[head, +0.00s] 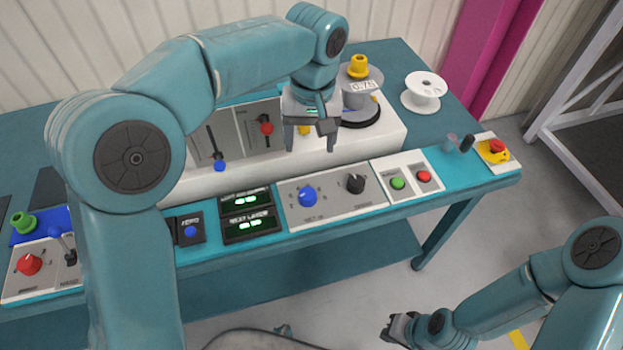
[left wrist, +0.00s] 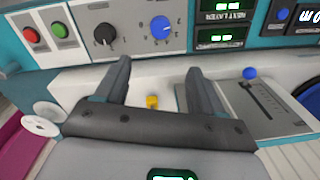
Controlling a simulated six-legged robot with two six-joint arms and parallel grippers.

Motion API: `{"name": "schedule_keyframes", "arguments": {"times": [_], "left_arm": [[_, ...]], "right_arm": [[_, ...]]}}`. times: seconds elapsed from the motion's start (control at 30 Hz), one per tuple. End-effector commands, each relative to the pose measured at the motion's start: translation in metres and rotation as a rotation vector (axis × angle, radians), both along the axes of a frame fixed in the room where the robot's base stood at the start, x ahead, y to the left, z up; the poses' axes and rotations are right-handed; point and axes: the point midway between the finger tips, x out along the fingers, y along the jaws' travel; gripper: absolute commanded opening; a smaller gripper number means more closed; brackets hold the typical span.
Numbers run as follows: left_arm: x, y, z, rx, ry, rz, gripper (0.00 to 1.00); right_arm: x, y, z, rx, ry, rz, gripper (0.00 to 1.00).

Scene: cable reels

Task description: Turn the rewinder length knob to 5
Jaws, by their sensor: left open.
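A blue dial knob (head: 308,196) with marks around it sits on a light grey panel (head: 331,207) at the table's front, its lettering reading roughly "SET M". It also shows in the left wrist view (left wrist: 160,27); its setting is too small to read surely. A black knob (head: 355,183) is beside it on the same panel. My left gripper (head: 311,142) is open and empty above the white housing, behind the panel and apart from both knobs. In the left wrist view its fingers (left wrist: 158,70) point towards the panel. My right gripper (head: 395,327) is low at front right, its jaws unclear.
Green (head: 398,183) and red (head: 423,176) buttons are right of the knobs. Two lit displays (head: 247,202) are left. A grey reel (head: 360,95) stands behind, near a white spool (head: 425,88). Sliders (head: 219,150) and a small yellow part (left wrist: 152,101) are near my left gripper.

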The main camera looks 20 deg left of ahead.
Motion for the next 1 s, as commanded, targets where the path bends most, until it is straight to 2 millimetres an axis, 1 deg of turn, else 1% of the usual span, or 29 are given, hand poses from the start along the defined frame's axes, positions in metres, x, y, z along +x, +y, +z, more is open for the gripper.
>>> {"name": "schedule_keyframes", "arguments": {"times": [0.07, 0.17, 0.27, 0.5, 0.7, 0.83, 1.0], "left_arm": [[-0.003, 0.000, -0.004, 0.001, 0.000, -0.001, 0.69], [-0.006, 0.000, -0.017, 0.001, 0.003, -0.001, 0.69], [-0.009, 0.001, -0.038, 0.002, 0.005, -0.002, 0.69], [-0.010, 0.002, -0.096, 0.000, 0.005, -0.002, 0.69], [-0.009, 0.003, -0.137, 0.001, 0.004, -0.001, 0.69], [-0.008, 0.003, -0.154, 0.000, 0.002, -0.003, 0.69], [-0.006, 0.004, -0.163, 0.000, 0.000, -0.001, 0.69]], "right_arm": [[0.000, 0.000, -0.001, 0.000, 0.000, 0.000, 0.00], [0.000, 0.000, -0.003, 0.000, 0.000, -0.001, 0.00], [0.000, 0.000, -0.005, 0.000, 0.000, -0.001, 0.00], [0.000, 0.000, -0.008, 0.000, 0.000, 0.000, 0.00], [0.000, 0.000, -0.008, 0.000, 0.000, -0.001, 0.00], [0.000, 0.000, -0.008, 0.000, 0.000, 0.000, 0.00], [0.000, 0.000, -0.008, 0.000, 0.000, 0.000, 0.00]]}}
